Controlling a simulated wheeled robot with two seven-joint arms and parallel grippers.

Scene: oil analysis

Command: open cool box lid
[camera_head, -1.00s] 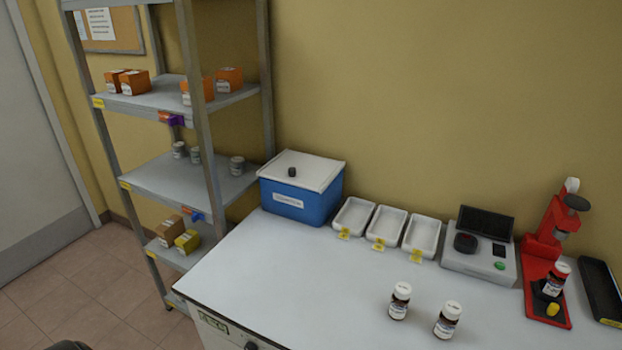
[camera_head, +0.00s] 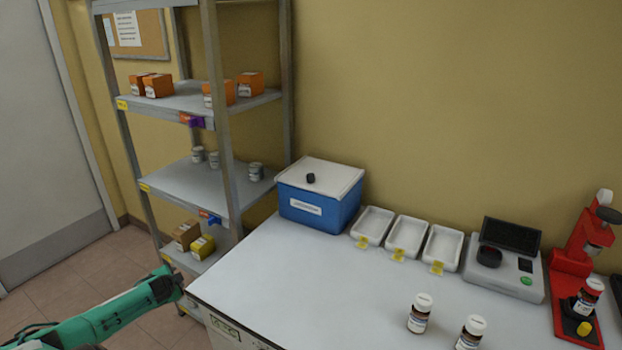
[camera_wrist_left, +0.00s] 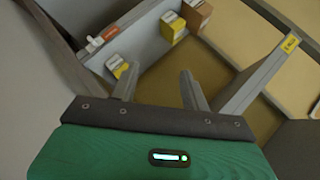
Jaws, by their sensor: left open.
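The cool box (camera_head: 318,211) is a blue box with a label on its front, at the back left of the white worktop. Its white lid (camera_head: 322,170) lies flat and closed on top, with a small black knob (camera_head: 311,178) in the middle. My left arm comes in from the lower left in the head view, near the worktop's left corner and well short of the box. My left gripper (camera_wrist_left: 160,82) is open and empty in the left wrist view, facing the shelf. My right gripper is not in view.
A metal shelf unit (camera_head: 222,120) with boxes and jars stands left of the worktop (camera_head: 300,285). Three white trays (camera_head: 406,236), a scale (camera_head: 502,268), a red stand (camera_head: 572,290) and two brown bottles (camera_head: 419,313) are to the right. The worktop's front left is clear.

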